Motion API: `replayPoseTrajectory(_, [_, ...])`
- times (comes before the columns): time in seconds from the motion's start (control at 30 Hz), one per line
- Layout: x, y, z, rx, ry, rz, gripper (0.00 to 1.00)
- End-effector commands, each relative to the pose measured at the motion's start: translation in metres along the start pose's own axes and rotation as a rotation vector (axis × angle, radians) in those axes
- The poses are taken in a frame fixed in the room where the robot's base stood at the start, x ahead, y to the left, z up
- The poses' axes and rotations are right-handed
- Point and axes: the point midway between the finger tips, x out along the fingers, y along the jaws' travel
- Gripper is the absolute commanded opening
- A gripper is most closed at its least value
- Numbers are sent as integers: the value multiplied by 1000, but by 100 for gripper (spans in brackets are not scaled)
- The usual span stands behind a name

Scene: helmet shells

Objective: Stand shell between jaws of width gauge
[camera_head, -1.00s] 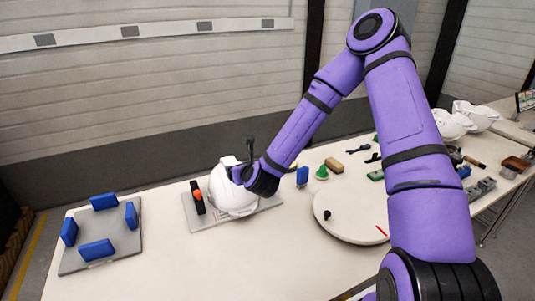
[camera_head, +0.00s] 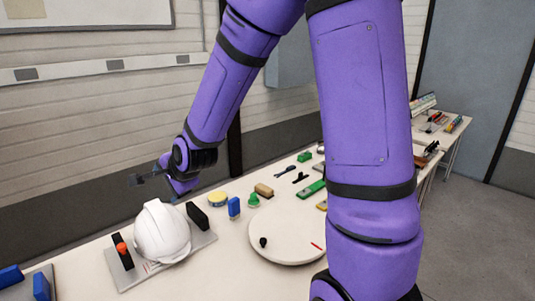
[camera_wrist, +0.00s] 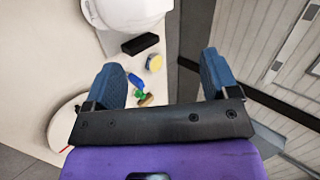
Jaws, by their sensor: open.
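The white helmet shell (camera_head: 161,232) stands dome up on the grey plate of the width gauge (camera_head: 190,249). It sits between the gauge's two black jaws: the left jaw (camera_head: 121,254) with an orange knob, and the right jaw (camera_head: 197,217). I cannot tell whether the shell touches either jaw. My gripper (camera_head: 150,172) is raised above and behind the gauge, apart from the shell. In the wrist view my gripper (camera_wrist: 160,78) is open with nothing between its blue fingers. The shell (camera_wrist: 130,10) is partly cut off at the top there, beside a black jaw (camera_wrist: 140,43).
Right of the gauge are a yellow-topped tin (camera_head: 217,198), a blue block (camera_head: 234,207) and a green knobbed piece (camera_head: 253,200). A round white turntable (camera_head: 285,246) lies nearer me. Blue blocks on another plate (camera_head: 45,283) are at lower left. The wall is behind.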

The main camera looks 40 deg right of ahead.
Motion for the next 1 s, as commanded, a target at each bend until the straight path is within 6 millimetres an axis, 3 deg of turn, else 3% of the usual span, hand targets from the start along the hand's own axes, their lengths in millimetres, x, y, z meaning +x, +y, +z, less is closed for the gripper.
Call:
replayPoseTrajectory(0.23, [-82, -3, -5, -425, 27, 107, 81])
replayPoseTrajectory(0.47, [-163, 10, -9, -776, 10, 211, 81])
replayPoseTrajectory(0.8, [-278, 56, -16, -1220, -104, 325, 81])
replayPoseTrajectory(1.0, [-316, 81, -19, -1373, -178, 350, 81])
